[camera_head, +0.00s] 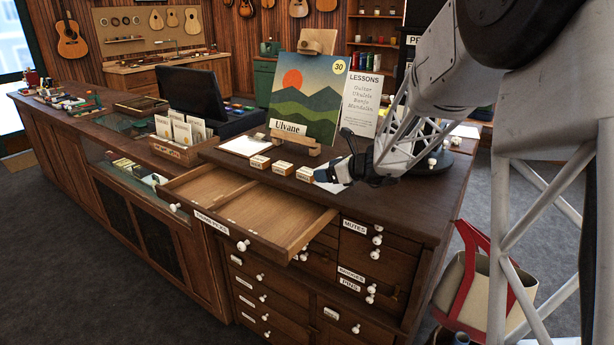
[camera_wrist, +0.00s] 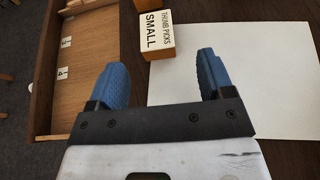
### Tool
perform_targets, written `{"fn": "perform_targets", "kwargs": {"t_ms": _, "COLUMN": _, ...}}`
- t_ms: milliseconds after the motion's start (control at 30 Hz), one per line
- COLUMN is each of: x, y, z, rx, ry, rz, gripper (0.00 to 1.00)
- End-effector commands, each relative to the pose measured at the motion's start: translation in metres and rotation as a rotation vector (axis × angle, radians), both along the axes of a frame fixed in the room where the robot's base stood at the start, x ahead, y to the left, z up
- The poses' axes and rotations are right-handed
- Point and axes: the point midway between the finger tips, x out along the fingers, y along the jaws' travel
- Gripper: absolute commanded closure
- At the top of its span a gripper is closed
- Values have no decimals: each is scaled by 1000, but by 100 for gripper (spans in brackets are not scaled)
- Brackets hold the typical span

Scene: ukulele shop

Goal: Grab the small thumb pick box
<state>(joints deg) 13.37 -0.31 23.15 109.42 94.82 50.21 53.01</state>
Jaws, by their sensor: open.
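The small thumb pick box (camera_wrist: 158,35) is a little wooden block with a white label reading "THUMB PICKS SMALL". It lies ahead of my gripper (camera_wrist: 160,75) in the wrist view, beyond the fingertips and roughly centred between them. In the head view it appears to be the rightmost box (camera_head: 305,174) of a short row on the counter, though its label is unreadable there. My gripper (camera_head: 330,176) is just right of it, with blue fingers apart and nothing between them.
Two similar boxes, a left one (camera_head: 260,162) and a middle one (camera_head: 283,168), stand in the row. An open drawer (camera_head: 240,205) juts out in front; it shows left in the wrist view (camera_wrist: 85,65). White paper (camera_wrist: 240,75) lies right of the box. A painting (camera_head: 305,100) stands behind.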

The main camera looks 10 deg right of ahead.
Motion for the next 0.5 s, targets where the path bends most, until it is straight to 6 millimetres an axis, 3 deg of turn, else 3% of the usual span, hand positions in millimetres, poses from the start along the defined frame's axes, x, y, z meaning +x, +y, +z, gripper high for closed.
{"fn": "perform_targets", "kwargs": {"t_ms": 200, "x": 11, "y": 12, "z": -6, "rx": 0, "ry": 0, "rz": 2, "gripper": 26}}
{"fn": "perform_targets", "kwargs": {"t_ms": 500, "x": 13, "y": 13, "z": -7, "rx": 0, "ry": 0, "rz": 1, "gripper": 26}}
